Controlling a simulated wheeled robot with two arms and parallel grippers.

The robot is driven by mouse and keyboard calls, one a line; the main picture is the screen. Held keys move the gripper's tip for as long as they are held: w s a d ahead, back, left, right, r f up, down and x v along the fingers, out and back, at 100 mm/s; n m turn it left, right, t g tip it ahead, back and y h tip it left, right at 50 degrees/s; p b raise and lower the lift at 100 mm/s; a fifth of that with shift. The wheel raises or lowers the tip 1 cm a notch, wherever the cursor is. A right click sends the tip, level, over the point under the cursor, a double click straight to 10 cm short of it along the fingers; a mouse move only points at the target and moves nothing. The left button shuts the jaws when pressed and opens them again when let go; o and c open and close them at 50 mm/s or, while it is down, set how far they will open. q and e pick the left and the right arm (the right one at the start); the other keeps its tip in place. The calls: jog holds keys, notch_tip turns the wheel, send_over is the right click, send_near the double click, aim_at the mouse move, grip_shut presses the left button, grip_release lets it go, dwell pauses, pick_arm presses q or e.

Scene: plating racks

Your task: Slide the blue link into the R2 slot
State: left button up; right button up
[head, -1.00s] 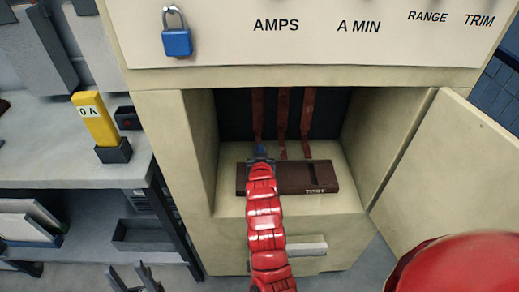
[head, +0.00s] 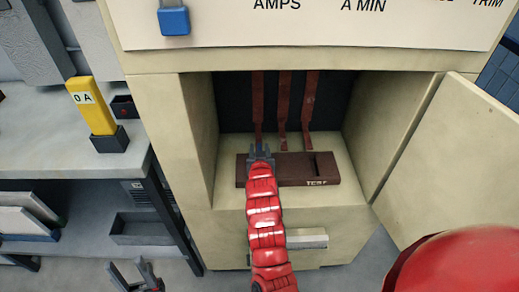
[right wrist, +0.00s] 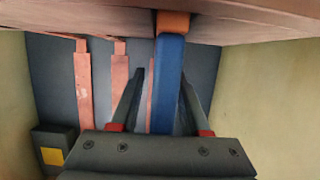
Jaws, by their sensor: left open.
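The blue link (right wrist: 169,85) stands out from the brown block in the right wrist view, its orange end (right wrist: 173,22) at the block's edge. In the head view the brown block (head: 290,170), marked TEST, lies on the cabinet floor. My right gripper (head: 260,151) is at the block's left part. In the right wrist view its fingers (right wrist: 163,82) are spread on both sides of the link, with a gap at the left finger. How deep the link sits is hidden, and no R2 label is legible. My left gripper (head: 135,272) is open and empty, low at left.
Red-brown straps (head: 283,110) hang at the cabinet's back. The cabinet door (head: 450,165) stands open at right. A blue padlock (head: 174,20) hangs on the panel above. A yellow block (head: 92,104) stands on the left bench. The block has a dark slot at its right.

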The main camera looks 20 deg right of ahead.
jog(key=shift+o, duration=0.2)
jog(key=p+v, duration=0.5)
jog(key=v, duration=1.2)
jog(key=shift+s, duration=0.2)
